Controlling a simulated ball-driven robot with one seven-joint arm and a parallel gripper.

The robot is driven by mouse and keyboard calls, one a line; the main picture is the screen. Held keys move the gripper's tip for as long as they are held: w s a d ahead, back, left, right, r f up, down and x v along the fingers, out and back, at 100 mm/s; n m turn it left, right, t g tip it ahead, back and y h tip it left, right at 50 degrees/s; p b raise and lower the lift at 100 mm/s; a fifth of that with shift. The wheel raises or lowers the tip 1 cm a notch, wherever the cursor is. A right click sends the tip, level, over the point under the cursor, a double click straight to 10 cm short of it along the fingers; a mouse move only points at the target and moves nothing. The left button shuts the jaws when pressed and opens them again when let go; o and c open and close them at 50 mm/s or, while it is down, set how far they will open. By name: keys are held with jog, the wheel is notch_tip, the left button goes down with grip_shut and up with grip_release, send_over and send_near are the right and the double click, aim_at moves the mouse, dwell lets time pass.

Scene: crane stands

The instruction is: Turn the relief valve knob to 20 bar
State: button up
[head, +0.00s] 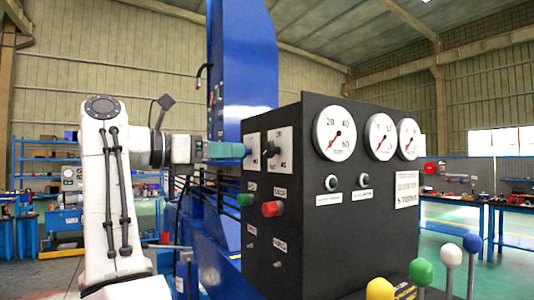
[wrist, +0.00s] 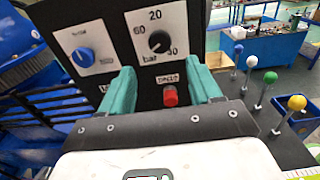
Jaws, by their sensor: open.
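A black knob (wrist: 158,41) sits on a white plate marked 20 at the top, 60 at the left and "bar" below, in the wrist view. The right-hand number is only partly readable. A small pale mark shows on the knob, but I cannot tell its exact setting. In the head view the black knob (head: 271,151) is on the right plate of the dark panel's left face. My gripper (wrist: 161,75) is open, its two teal fingers apart and below the knob in the wrist view, with nothing between them. In the head view my gripper (head: 238,150) is left of the knob.
A blue knob (wrist: 83,57) on another plate is left of the black knob. A red button (wrist: 170,96) is below it. Round gauges (head: 334,133) are on the panel's right face. Levers with coloured balls (head: 421,271) stand at the front right.

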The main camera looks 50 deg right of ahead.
aim_at(267, 151)
jog(key=p+x, duration=0.1)
jog(key=x, duration=0.8)
jog(key=shift+d, duration=0.15)
jog(key=c, duration=1)
